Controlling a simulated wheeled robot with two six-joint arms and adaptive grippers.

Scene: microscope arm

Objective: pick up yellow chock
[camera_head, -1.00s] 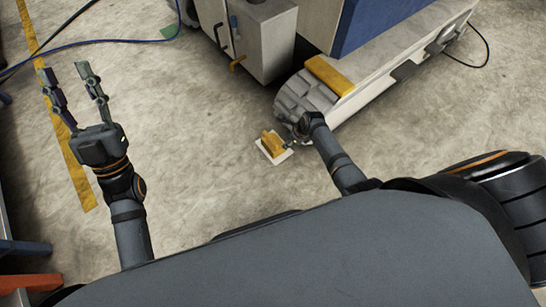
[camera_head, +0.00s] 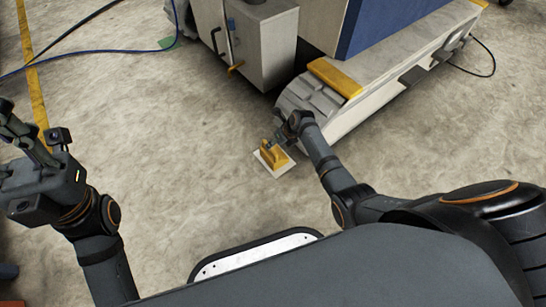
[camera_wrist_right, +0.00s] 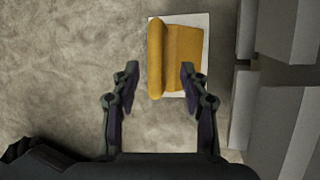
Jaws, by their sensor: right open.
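The yellow chock (camera_head: 273,153) sits on a white square plate (camera_head: 283,170) on the concrete floor, beside the tracked machine. My right gripper (camera_head: 279,137) is close to the chock in the head view and partly hides it. In the right wrist view the chock (camera_wrist_right: 176,58) lies just beyond the fingertips, with its rounded ridge at its left. My right gripper (camera_wrist_right: 159,74) is open and empty there, and its right finger overlaps the chock's edge. My left gripper (camera_head: 15,130) is raised at the left edge, away from the chock; its fingers appear apart with nothing between them.
The tracked machine (camera_head: 370,75) stands right behind the chock, its grey track (camera_head: 305,97) close to my right gripper. A grey cabinet (camera_head: 262,45) is on its near side. Blue and black cables (camera_head: 95,68) lie at the upper left. The floor left of the chock is clear.

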